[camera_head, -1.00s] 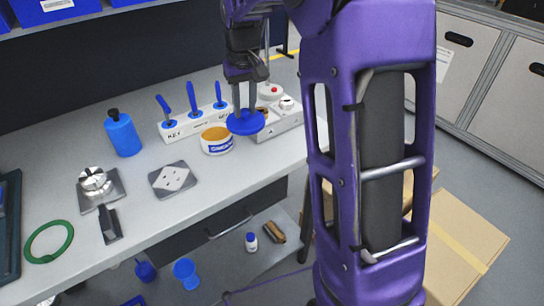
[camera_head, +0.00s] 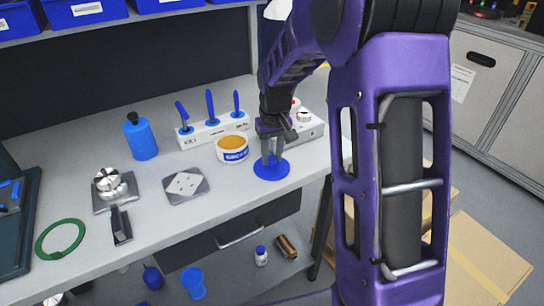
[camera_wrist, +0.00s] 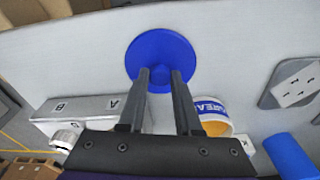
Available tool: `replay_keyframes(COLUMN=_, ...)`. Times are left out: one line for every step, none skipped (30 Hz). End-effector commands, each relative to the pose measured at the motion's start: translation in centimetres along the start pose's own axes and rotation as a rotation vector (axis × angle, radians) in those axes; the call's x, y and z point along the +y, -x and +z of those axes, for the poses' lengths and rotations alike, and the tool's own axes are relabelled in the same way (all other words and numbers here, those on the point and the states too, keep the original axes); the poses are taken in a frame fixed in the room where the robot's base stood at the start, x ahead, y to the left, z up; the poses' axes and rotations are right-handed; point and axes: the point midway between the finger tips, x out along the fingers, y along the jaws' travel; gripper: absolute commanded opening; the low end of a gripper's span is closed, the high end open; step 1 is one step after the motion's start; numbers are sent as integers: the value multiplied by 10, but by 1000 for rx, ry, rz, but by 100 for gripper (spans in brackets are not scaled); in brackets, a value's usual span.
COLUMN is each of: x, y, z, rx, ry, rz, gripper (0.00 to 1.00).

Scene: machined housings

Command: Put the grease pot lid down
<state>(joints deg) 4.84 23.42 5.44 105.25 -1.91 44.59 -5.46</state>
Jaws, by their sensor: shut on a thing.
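The grease pot lid (camera_head: 271,170) is a blue disc with a small knob, low at the worktop near its front edge, right of the pot. I cannot tell for certain if it touches the surface. My gripper (camera_head: 271,155) points down and is shut on the knob. In the wrist view the lid (camera_wrist: 161,50) lies flat beyond my fingertips (camera_wrist: 160,78). The grease pot (camera_head: 233,150), white with a blue label, stands uncovered with orange-brown grease inside; it also shows partly behind my right finger in the wrist view (camera_wrist: 212,116).
A tool block (camera_head: 212,133) with blue-handled tools and a control box (camera_head: 312,130) stand behind. A blue bottle (camera_head: 141,138), a grey plate (camera_head: 186,186), a metal part on a base (camera_head: 110,185) and a green ring (camera_head: 60,238) are left. The worktop's front edge is close to the lid.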

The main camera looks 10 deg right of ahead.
Motion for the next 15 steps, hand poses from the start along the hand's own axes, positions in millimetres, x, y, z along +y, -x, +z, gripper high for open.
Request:
replay_keyframes(x=0, y=0, z=0, rx=1, ry=0, rz=0, gripper=0)
replay_keyframes(x=0, y=0, z=0, rx=1, ry=0, rz=0, gripper=0)
replay_keyframes(x=0, y=0, z=0, rx=1, ry=0, rz=0, gripper=0)
replay_keyframes(x=0, y=0, z=0, rx=1, ry=0, rz=0, gripper=0)
replay_keyframes(x=0, y=0, z=0, rx=1, ry=0, rz=0, gripper=0)
replay_keyframes(x=0, y=0, z=0, rx=1, ry=0, rz=0, gripper=0)
replay_keyframes(x=0, y=0, z=0, rx=1, ry=0, rz=0, gripper=0)
replay_keyframes(x=0, y=-1, z=0, rx=1, ry=0, rz=0, gripper=0)
replay_keyframes(x=0, y=-2, z=0, rx=0, ry=0, rz=0, gripper=0)
replay_keyframes(x=0, y=-4, z=0, rx=0, ry=0, rz=0, gripper=0)
replay_keyframes(x=0, y=-4, z=0, rx=0, ry=0, rz=0, gripper=0)
replay_keyframes(x=0, y=-3, z=0, rx=0, ry=0, rz=0, gripper=40)
replay_keyframes(x=0, y=-3, z=0, rx=0, ry=0, rz=0, gripper=45)
replay_keyframes(x=0, y=-3, z=0, rx=0, ry=0, rz=0, gripper=51)
replay_keyframes(x=0, y=-3, z=0, rx=0, ry=0, rz=0, gripper=58)
